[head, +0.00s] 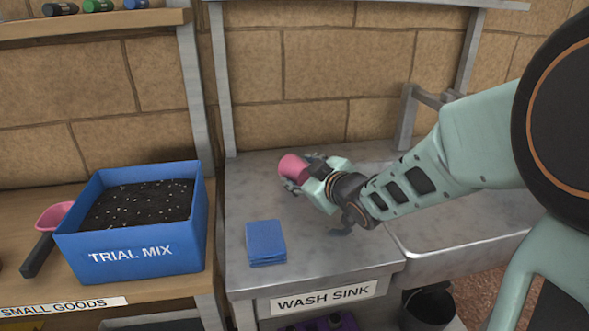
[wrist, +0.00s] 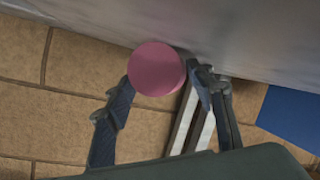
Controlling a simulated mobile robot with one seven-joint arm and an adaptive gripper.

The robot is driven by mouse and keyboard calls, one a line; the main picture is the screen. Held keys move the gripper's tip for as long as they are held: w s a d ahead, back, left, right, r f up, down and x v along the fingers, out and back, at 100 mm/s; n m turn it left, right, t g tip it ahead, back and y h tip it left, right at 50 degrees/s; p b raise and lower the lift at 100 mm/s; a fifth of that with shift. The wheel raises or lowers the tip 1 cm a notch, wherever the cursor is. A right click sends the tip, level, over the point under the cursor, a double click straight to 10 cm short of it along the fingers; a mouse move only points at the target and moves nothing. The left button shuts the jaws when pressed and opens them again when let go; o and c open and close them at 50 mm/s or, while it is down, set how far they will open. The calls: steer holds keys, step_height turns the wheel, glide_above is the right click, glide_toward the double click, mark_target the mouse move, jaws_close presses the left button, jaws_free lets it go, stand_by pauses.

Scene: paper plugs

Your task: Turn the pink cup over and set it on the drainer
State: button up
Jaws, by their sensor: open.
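The pink cup (head: 292,167) is at the back left of the metal wash-sink counter, at the tip of my gripper (head: 304,180). It looks tilted in the head view. In the wrist view, a flat round pink face of the cup (wrist: 156,69) shows between and just beyond my two dark fingers (wrist: 166,85). The fingers are spread open, one on each side; I cannot tell whether they touch it. The gripper hides part of the cup in the head view. I cannot make out a drainer for certain.
A blue folded stack (head: 266,243) lies on the front left of the counter (head: 320,253). The sink basin (head: 455,218) is to the right, partly behind my arm. A blue box labelled TRIAL MIX (head: 130,250) and a pink scoop (head: 53,216) stand on the left bench.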

steer(key=c, duration=1)
steer(key=shift+c, duration=0.2)
